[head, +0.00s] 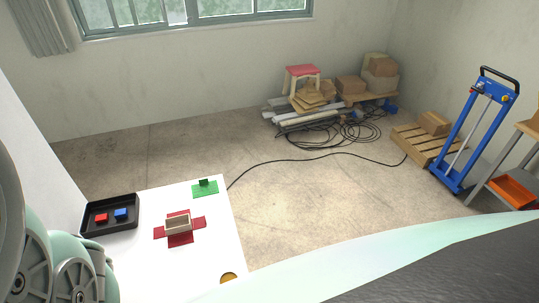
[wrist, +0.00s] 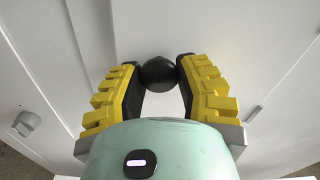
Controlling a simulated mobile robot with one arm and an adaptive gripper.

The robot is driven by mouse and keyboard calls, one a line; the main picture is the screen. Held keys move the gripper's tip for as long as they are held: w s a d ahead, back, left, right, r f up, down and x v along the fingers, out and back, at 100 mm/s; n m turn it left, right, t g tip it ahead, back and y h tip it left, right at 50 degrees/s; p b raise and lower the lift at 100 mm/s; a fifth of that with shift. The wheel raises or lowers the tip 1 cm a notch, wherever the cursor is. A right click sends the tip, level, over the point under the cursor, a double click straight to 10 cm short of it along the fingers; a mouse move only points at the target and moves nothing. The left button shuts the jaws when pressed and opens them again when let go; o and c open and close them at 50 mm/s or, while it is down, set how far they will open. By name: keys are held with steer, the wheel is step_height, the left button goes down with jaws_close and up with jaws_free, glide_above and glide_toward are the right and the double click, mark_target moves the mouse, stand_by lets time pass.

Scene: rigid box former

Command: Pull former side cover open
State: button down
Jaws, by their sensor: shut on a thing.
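In the wrist view my gripper (wrist: 158,77) has its two yellow-and-black fingers closed around a round black knob (wrist: 158,73). The knob stands on a white panel (wrist: 145,25), which looks like the side cover. Both fingertips touch the knob's sides. A small grey fitting (wrist: 26,123) sits on the white surface at the left. In the head view a white upright panel edge (head: 30,120) shows at the left, beside my arm. The gripper and the knob are out of the head view.
A white table (head: 215,255) holds a black tray (head: 112,228) with a red and a blue block, a tan box (head: 178,225) on a red cross and a green piece (head: 205,187). A cable (head: 300,158) crosses the floor. A blue lift (head: 470,130) stands right.

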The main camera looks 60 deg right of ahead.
steer(key=shift+d, duration=0.3)
